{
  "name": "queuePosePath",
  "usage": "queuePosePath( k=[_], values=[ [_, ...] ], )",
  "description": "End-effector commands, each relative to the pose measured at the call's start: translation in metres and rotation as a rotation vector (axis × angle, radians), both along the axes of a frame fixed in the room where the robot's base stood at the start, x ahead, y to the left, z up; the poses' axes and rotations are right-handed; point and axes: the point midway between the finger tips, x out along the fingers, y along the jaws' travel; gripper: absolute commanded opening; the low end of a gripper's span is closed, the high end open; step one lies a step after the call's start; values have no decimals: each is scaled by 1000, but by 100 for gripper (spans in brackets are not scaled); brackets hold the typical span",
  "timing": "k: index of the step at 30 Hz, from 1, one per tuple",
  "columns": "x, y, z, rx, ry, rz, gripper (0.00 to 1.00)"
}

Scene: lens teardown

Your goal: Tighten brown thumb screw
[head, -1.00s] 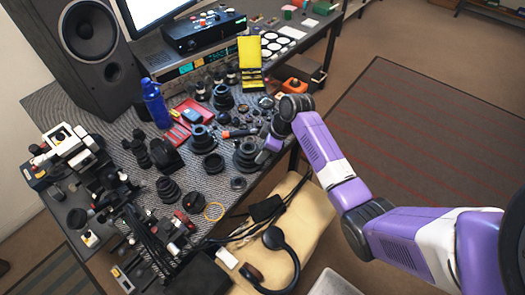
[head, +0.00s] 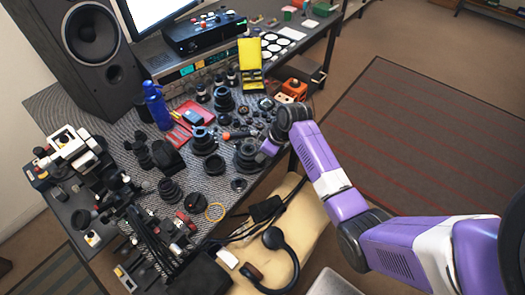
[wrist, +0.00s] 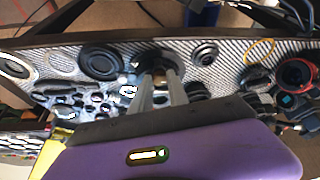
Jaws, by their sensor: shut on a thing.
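A black, round lens mount (head: 248,156) stands near the front edge of the patterned table in the head view. In the wrist view the lens mount (wrist: 150,60) is dark and round, just beyond my fingertips. The brown thumb screw (wrist: 161,77) shows as a small brownish piece between the two pale fingers of my gripper (wrist: 161,82). The gripper is shut on it at the lens mount's side. In the head view my gripper (head: 264,154) is beside the lens mount, and the screw is hidden.
Lens barrels and rings crowd the table around the mount, including a black ring (head: 238,184) in front and a ringed barrel (head: 203,140) to the left. A yellow case (head: 250,62) and an orange object (head: 294,89) stand behind. The floor at right is open.

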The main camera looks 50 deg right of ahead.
Motion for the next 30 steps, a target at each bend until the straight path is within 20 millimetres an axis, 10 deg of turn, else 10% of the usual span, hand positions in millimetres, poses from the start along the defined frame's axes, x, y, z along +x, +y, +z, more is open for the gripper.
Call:
queuePosePath(
  k=[30],
  values=[
    [2,8,1,0,-2,-801,0]
  ],
)
